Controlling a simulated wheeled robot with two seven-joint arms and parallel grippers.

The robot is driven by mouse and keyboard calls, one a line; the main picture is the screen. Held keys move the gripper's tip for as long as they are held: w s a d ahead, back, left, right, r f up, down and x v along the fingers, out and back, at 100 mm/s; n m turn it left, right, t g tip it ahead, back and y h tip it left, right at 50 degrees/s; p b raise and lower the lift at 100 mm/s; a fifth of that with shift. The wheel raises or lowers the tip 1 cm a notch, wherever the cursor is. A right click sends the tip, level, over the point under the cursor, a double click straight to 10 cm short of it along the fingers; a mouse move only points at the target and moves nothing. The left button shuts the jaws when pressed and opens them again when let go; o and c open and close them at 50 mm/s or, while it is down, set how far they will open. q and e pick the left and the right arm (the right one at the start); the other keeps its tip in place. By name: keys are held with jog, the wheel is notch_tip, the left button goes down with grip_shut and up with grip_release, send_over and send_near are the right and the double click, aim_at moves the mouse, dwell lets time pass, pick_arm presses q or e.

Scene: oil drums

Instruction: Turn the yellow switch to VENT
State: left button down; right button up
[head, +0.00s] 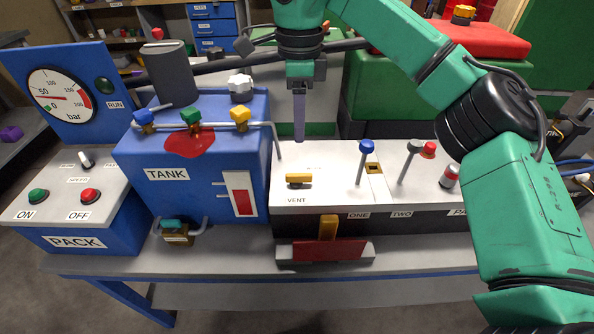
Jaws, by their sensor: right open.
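The yellow switch (298,181) is a small yellow knob on the white top of a control box (325,190). Its bar lies roughly left to right. The word VENT is printed just in front of it, and fainter marks behind it are too small to read. My right gripper (299,138) points straight down above the back edge of the box, behind the switch and apart from it. Its fingers are seen edge-on, open, with nothing between them. My left gripper is not in view.
The blue TANK box (190,155) with a thin pipe stands close on the left.

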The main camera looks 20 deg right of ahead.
aim_at(299, 174)
jog(key=f, duration=1.2)
jog(key=shift+s+f, duration=0.2)
jog(key=shift+f, duration=0.1)
jog(key=shift+c, duration=0.3)
grip_shut()
